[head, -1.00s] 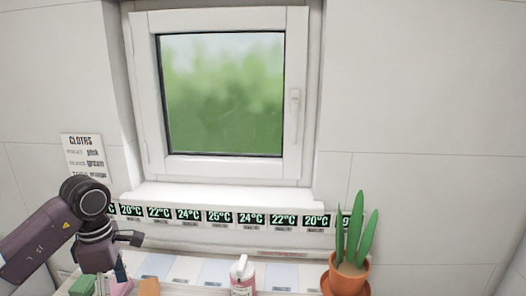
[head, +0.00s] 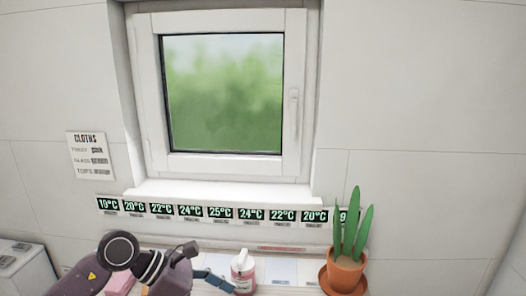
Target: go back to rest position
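My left gripper (head: 185,268) is at the bottom of the head view, left of centre, with its arm coming in from the lower left. A dark finger part sticks out to the right, and a bluish piece lies beside it, close to the pump bottle. I cannot tell whether the gripper is open or shut, or whether the bluish piece belongs to it. My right gripper is not in view.
A pink bottle with a white pump (head: 243,272) stands right of my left gripper. A potted plant (head: 346,272) stands further right. A pink block (head: 120,283) is partly hidden by my arm. A window (head: 222,95) and temperature signs (head: 219,212) are behind.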

